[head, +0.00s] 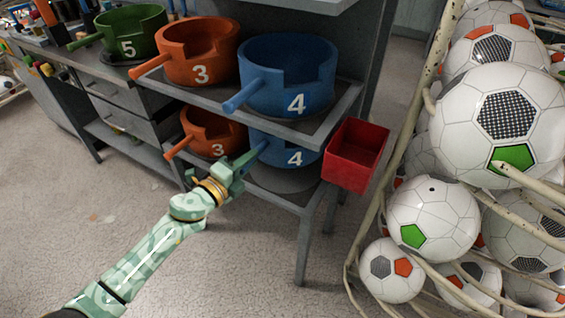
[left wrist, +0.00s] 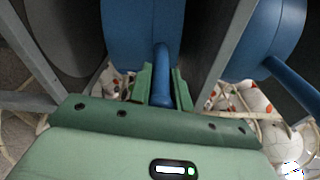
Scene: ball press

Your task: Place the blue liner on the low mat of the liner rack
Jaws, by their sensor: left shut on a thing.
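A blue liner (head: 290,150) marked 4 is at the lower shelf of the liner rack, upright, partly hidden by the upper shelf. My left gripper (head: 245,162) is shut on its handle. In the left wrist view the fingers (left wrist: 160,85) stand on both sides of the blue handle (left wrist: 163,60). The round grey low mat (head: 285,180) shows under the liner. I cannot tell whether the liner touches it or hangs just above. A second, larger blue liner (head: 288,75) marked 4 sits on the upper shelf. My right gripper is not in view.
Orange liners marked 3 stand on the upper shelf (head: 198,50) and lower shelf (head: 212,132), left of the blue ones. A green liner (head: 132,32) marked 5 is farther left. A red bin (head: 356,155) hangs at the rack's right. A cage of soccer balls (head: 500,110) stands right.

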